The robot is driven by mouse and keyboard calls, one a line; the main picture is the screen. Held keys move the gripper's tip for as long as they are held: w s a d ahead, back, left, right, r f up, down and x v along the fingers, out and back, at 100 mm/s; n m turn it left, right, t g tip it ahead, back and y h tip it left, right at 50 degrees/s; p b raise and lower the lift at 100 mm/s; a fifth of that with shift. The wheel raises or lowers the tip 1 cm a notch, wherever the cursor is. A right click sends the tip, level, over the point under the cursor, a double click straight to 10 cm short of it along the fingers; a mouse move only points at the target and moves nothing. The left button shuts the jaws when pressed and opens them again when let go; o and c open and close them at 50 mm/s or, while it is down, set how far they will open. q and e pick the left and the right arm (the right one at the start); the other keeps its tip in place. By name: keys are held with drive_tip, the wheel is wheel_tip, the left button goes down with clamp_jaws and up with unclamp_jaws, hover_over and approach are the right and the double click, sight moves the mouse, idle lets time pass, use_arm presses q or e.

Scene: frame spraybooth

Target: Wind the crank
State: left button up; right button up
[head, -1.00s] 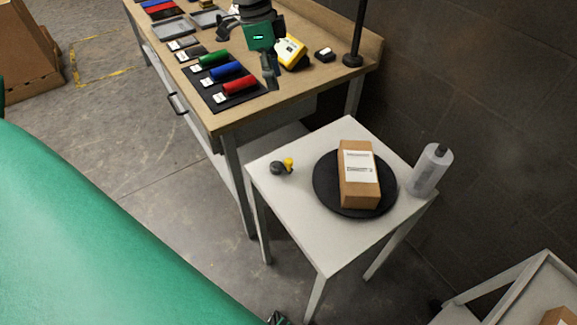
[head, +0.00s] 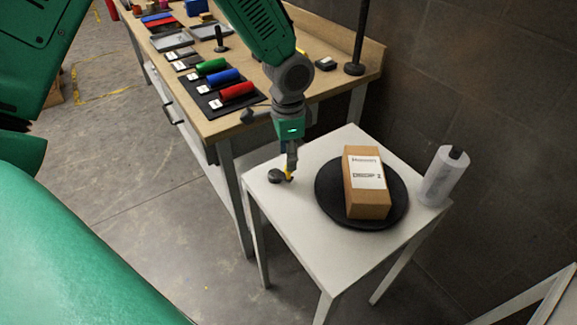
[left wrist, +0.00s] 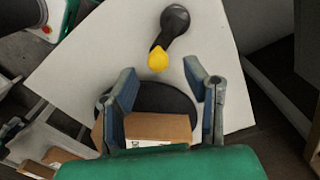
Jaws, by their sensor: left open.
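The crank (head: 275,176) has a dark grey body and a yellow knob and sits on the small white table near its left corner. In the left wrist view the dark body (left wrist: 175,20) lies ahead of the fingers, with the yellow knob (left wrist: 158,60) on the side towards me. My left gripper (head: 290,170) points down over the crank and partly hides it. In the left wrist view the left gripper (left wrist: 162,78) has its fingers apart, with the knob just beyond the gap between the tips. I cannot tell whether they touch it. My right gripper is not seen.
A black turntable (head: 333,209) with a cardboard box (head: 367,205) stands right of the crank. The wooden workbench (head: 250,117) with coloured rollers is behind. The white table's front is clear.

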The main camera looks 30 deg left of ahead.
sight(280, 172)
use_arm(q)
drive_tip(key=shift+d+f, duration=0.2)
drive_tip(key=shift+f, duration=1.6)
drive_tip(key=shift+a, duration=0.1)
clamp_jaws()
drive_tip(key=shift+w+r+n, duration=0.1)
drive_tip(key=shift+n, duration=0.2)
